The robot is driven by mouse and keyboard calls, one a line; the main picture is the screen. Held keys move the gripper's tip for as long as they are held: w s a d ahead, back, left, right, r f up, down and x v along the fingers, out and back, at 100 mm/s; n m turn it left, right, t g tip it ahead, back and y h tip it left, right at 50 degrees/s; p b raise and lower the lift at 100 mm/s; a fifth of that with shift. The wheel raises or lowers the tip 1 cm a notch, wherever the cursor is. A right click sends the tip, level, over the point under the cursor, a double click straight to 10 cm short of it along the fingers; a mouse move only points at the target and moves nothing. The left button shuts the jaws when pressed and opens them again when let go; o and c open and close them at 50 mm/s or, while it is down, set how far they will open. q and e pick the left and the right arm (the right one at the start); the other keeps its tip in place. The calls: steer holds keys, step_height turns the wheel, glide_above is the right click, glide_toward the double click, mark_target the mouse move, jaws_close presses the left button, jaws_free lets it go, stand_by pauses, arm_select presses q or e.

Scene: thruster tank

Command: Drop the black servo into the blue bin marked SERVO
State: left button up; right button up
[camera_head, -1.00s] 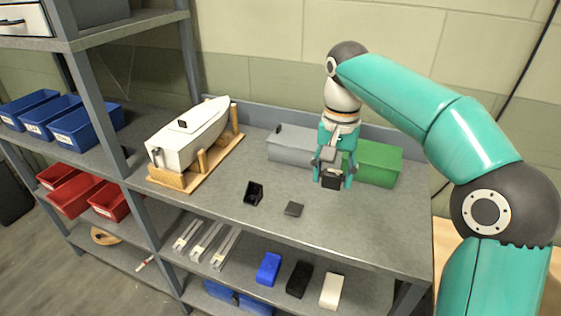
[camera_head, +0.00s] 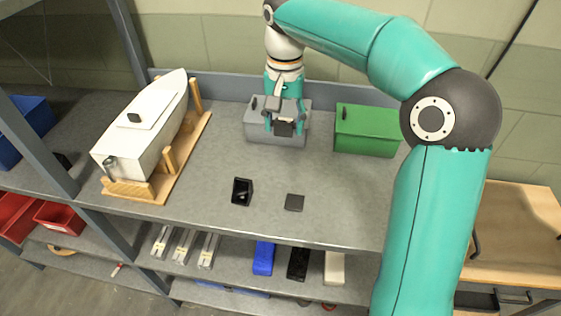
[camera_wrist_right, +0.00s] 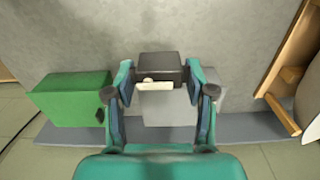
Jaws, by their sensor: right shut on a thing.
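My right gripper (camera_head: 284,124) is shut on a black servo (camera_head: 284,130) and holds it in front of the grey box. In the right wrist view the black servo (camera_wrist_right: 160,66), with a white part on its near side, sits between the two teal fingers of the gripper (camera_wrist_right: 161,82). A blue bin (camera_head: 38,114) stands on the left shelf, cut by the frame edge and partly hidden by the shelf post. No SERVO marking can be read on it. My left gripper is not in view.
The grey box (camera_head: 256,128) and a green box (camera_head: 368,130) stand at the back of the worktop. A white boat hull (camera_head: 143,128) on a wooden stand is at left. A small black open part (camera_head: 242,191) and a dark square piece (camera_head: 294,202) lie in front.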

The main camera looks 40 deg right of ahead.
mark_target(284, 172)
step_height(284, 172, down, 13)
steer(key=shift+f, duration=0.1)
stand_by(0.4)
steer(key=o, duration=1.1)
steer(key=shift+f, duration=0.1)
